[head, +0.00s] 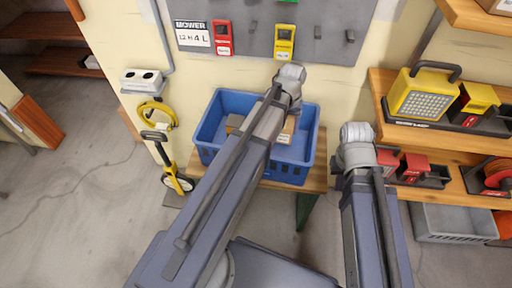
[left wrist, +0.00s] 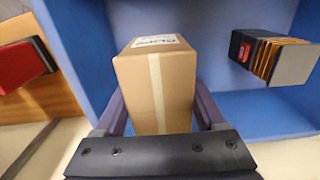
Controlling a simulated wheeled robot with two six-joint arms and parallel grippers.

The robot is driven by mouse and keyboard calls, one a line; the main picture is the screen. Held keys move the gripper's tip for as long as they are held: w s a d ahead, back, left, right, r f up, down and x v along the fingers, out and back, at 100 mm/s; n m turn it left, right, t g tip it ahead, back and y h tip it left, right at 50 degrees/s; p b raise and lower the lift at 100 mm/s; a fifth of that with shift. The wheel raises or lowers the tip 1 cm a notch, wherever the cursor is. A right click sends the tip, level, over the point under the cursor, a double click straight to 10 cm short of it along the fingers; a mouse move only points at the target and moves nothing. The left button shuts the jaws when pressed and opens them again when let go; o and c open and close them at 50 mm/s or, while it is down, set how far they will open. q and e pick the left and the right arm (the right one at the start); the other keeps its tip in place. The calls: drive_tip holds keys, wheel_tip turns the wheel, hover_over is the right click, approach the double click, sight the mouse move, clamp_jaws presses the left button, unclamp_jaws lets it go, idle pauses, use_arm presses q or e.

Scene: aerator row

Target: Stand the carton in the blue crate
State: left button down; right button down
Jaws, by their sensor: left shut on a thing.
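The carton (left wrist: 158,85) is a brown box with a pale tape strip and a white printed label. In the left wrist view it stands between the two fingers of my left gripper (left wrist: 160,110), which is shut on it. The blue crate (head: 208,135) sits on a wooden stand in the head view; its blue walls also show in the left wrist view (left wrist: 215,30). My left arm crosses over the crate and hides part of it and most of the carton. Whether the carton touches the crate floor I cannot tell. My right gripper (head: 358,152) is right of the crate, its fingers unclear.
In the left wrist view a dark and brown layered item (left wrist: 265,58) is inside the crate, right of the carton. Wooden shelves with a yellow lamp (head: 425,95) stand at the right. A grey bin (head: 455,222) is below. A yellow measuring wheel (head: 177,180) leans left of the crate.

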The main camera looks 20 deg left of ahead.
use_arm(q)
drive_tip(key=shift+a+f+b, duration=0.1)
drive_tip(key=shift+f+b, duration=0.3)
drive_tip(key=shift+f, duration=0.2)
drive_tip(key=shift+w+a+f, duration=0.15)
drive_tip(key=shift+f, duration=0.1)
drive_tip(key=b, duration=0.7)
hover_over(281, 151)
wheel_tip(281, 151, down, 6)
drive_tip(key=shift+f, duration=0.15)
wheel_tip(281, 151, down, 4)
drive_tip(key=b, duration=0.3)
drive_tip(key=shift+r, duration=0.25)
